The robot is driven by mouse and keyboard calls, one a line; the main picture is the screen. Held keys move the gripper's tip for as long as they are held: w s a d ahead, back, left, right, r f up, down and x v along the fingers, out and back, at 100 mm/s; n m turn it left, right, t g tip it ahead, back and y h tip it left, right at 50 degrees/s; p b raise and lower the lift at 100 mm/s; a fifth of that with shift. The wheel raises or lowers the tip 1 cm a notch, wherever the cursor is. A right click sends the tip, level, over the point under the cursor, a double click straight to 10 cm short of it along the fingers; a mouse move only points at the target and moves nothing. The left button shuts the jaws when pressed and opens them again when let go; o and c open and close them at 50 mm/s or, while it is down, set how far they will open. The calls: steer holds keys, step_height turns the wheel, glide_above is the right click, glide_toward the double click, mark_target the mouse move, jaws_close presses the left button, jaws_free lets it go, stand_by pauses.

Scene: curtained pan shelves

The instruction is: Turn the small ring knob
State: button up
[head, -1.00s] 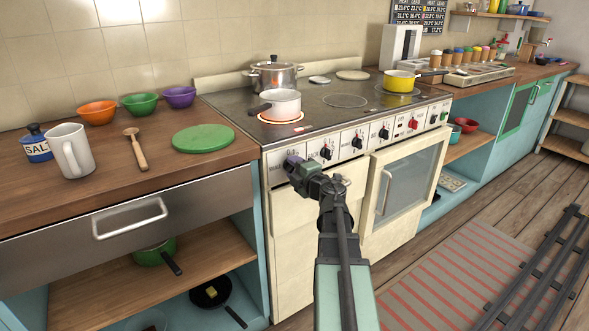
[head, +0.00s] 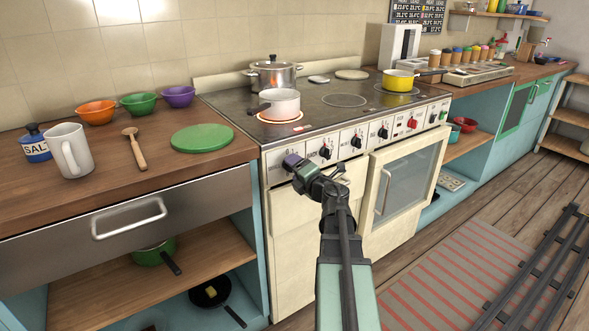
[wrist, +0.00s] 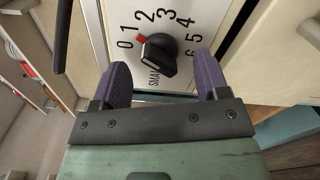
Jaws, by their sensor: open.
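The small ring knob (wrist: 158,54) is black with a red mark at its upper left, beside the 0 and 1 of a 0-to-6 dial; partly readable lettering starts "SMA". In the wrist view my gripper (wrist: 164,84) is open, its two purple fingers apart on the left and right below the knob. The knob sits ahead of the gap between them, and I see no contact. In the head view my gripper (head: 303,166) is at the left end of the stove's front panel and hides the knob behind it.
Other black knobs (head: 325,152) and a red knob (head: 413,124) line the panel to the right. A white pan (head: 280,102) stands on a glowing ring above. The oven door handle (head: 386,193) juts out to the lower right.

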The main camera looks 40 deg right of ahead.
steer(key=shift+s, duration=0.35)
steer(key=s, duration=0.6)
steer(key=shift+a, duration=0.35)
steer(key=shift+c, duration=0.3)
